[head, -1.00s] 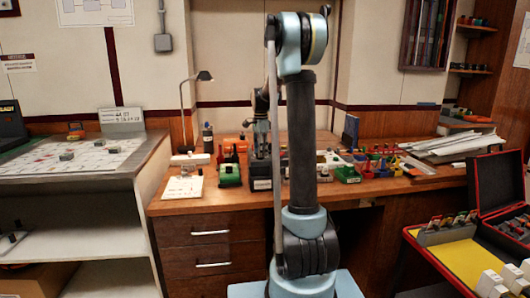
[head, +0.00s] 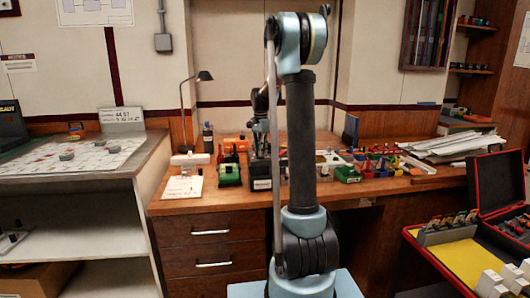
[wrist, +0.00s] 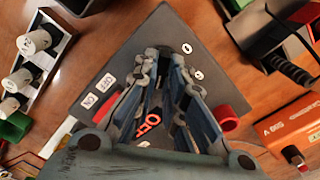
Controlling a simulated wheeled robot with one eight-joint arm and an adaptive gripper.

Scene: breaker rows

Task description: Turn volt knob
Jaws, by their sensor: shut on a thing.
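My gripper (wrist: 167,58) is over a dark grey panel (wrist: 92,72) in the wrist view. The panel carries small white labels, among them OFF and ON, and a red marking shows between the fingers. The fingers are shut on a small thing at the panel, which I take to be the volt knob. The fingers hide nearly all of it, so its pointer angle cannot be told. In the head view my gripper (head: 261,141) is partly behind my arm, above a dark box (head: 261,169) on the wooden bench.
In the wrist view, a rack with white cylinders (wrist: 36,41) lies left. A black-handled thing (wrist: 288,68) and an orange box (wrist: 298,128) are on the right. Red parts flank the panel. In the head view, a green object (head: 229,175) stands left of the dark box.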

